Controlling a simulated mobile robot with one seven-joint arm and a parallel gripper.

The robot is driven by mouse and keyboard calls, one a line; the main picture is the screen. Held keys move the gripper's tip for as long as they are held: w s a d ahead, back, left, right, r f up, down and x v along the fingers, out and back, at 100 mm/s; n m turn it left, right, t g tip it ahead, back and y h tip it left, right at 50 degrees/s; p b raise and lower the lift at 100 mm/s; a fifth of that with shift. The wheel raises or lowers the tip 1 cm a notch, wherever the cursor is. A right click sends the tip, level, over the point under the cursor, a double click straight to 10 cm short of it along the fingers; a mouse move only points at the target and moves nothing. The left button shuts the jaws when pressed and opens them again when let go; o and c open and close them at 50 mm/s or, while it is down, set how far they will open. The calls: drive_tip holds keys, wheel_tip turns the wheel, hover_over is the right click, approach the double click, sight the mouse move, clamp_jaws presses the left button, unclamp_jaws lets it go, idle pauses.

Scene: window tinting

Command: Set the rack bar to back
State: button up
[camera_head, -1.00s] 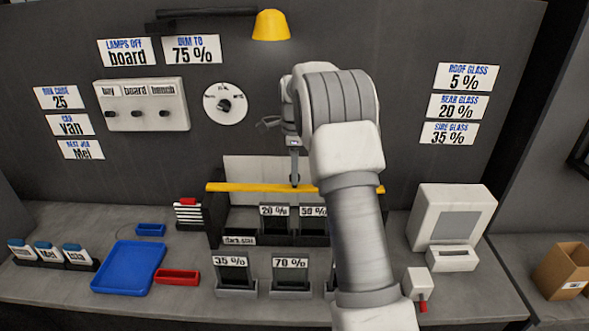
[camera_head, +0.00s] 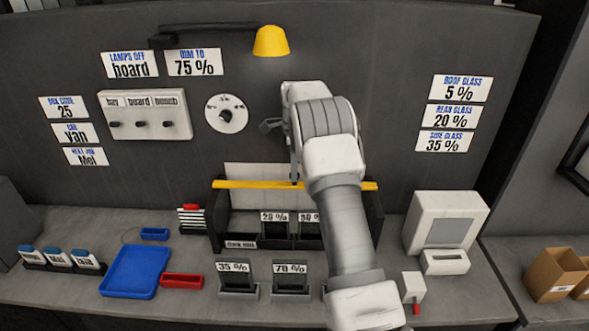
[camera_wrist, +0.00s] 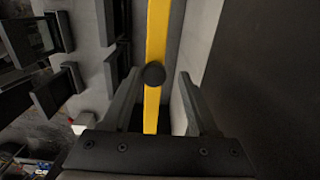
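The rack bar is a yellow bar (camera_head: 245,184) running left to right across the top of the dark rack (camera_head: 216,228). The bar also runs up through the middle of the wrist view (camera_wrist: 158,30), with a round dark knob (camera_wrist: 153,74) on it. My gripper (camera_wrist: 159,78) is open, with one finger on each side of the bar and knob, and gaps show on both sides. In the head view my gripper (camera_head: 296,170) is just above the middle of the bar, partly hidden by my arm.
A pale panel (camera_head: 240,172) stands behind the bar. Film holders labelled 20 % (camera_head: 274,223) and 35 % (camera_head: 237,278) stand in and before the rack. A blue tray (camera_head: 135,272) is to the left, a white machine (camera_head: 446,222) to the right.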

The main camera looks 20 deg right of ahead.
drive_tip(key=shift+o, duration=0.2)
drive_tip(key=shift+s, duration=0.1)
drive_tip(key=r, duration=0.3)
drive_tip(key=r+b, duration=0.1)
drive_tip(key=shift+s+d+r, duration=0.15)
drive_tip(key=shift+d+r, duration=0.05)
drive_tip(key=shift+d, duration=0.05)
drive_tip(key=s+d+r+b, duration=0.2)
drive_tip(key=s+d+r, duration=0.4)
drive_tip(key=s+d, duration=0.1)
drive_tip(key=shift+s+d+r, duration=0.25)
drive_tip(key=shift+s+d, duration=0.15)
drive_tip(key=shift+d, duration=0.1)
